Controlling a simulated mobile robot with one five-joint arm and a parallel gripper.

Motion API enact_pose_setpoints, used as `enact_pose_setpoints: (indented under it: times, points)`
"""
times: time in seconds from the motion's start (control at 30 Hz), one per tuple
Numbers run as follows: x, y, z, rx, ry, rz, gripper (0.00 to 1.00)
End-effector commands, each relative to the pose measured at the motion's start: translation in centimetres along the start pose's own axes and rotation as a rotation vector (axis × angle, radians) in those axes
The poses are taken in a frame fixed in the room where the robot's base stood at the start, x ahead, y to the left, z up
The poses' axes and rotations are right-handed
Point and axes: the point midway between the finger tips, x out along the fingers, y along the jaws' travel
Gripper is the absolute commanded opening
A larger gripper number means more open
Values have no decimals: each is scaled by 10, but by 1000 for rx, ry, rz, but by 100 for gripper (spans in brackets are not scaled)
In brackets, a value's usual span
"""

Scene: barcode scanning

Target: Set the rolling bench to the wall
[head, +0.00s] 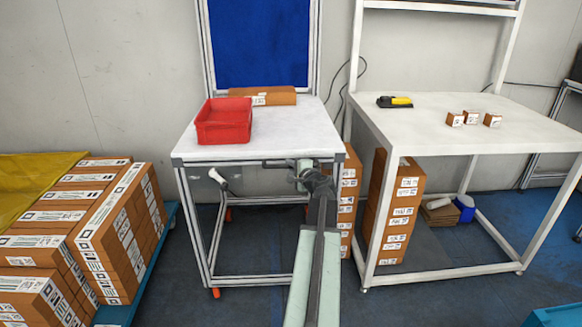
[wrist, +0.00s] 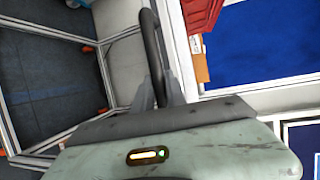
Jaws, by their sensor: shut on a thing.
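The rolling bench (head: 268,143) has a white top, a grey metal frame, orange casters and a blue back panel (head: 258,45). It stands in the middle of the head view with its back side towards the wall (head: 120,70); any gap behind it is hidden. My gripper (head: 304,172) is at the right part of the bench's front edge. It is shut on the dark bar handle (wrist: 152,45), which runs between the fingers in the wrist view. My arm hides part of the bench's right front leg.
A red bin (head: 223,122) and a cardboard box (head: 262,96) sit on the bench. A fixed white table (head: 465,122) with a scanner (head: 394,102) and small boxes stands close on the right. Stacked cartons (head: 85,225) on a blue trolley stand left, with floor between.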

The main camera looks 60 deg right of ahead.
Motion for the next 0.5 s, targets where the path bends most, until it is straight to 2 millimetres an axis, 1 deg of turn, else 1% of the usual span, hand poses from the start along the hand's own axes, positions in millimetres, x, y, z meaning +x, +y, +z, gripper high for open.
enact_pose_setpoints:
  times: [0.07,0.17,0.27,0.4,0.5]
  points:
    - [2,0,-2,-1,0,0,0]
    - [13,-3,-6,-1,1,0,0]
    - [33,-8,-15,0,1,-2,0]
    - [66,-16,-29,1,3,-4,0]
    - [82,-19,-36,2,3,-3,0]
